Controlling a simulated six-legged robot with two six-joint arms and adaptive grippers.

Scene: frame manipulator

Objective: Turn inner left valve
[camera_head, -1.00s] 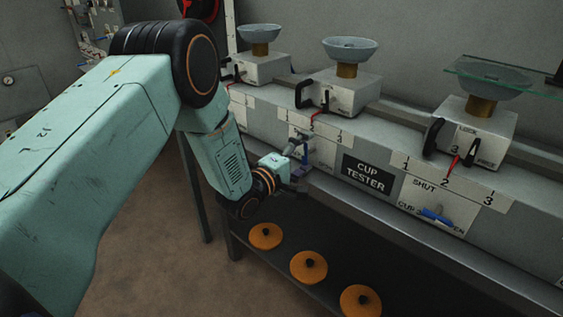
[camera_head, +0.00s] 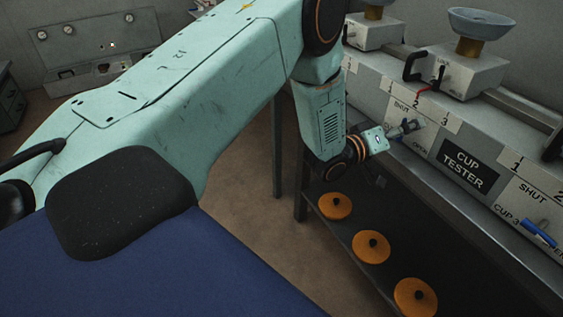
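The cup tester (camera_head: 431,126) is a long grey bench with SHUT/OPEN valve plates. On its nearer-left plate (camera_head: 402,104), a small valve with a blue handle (camera_head: 418,122) shows just beyond my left gripper. My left gripper (camera_head: 401,131) comes in from the left and sits at this plate, very close to the handle. The fingers are small and overlap the valve, so I cannot tell whether they grip it or only touch it. Another blue valve handle (camera_head: 538,233) sits on the CUP 3 plate at the right. My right gripper is not in view.
Above the bench stand boxes with grey-blue cups (camera_head: 482,22) and black levers. A dark shelf (camera_head: 345,238) below holds three orange discs (camera_head: 373,247). Open brown floor (camera_head: 235,210) lies left of the shelf. A gauge panel (camera_head: 95,45) is on the back wall.

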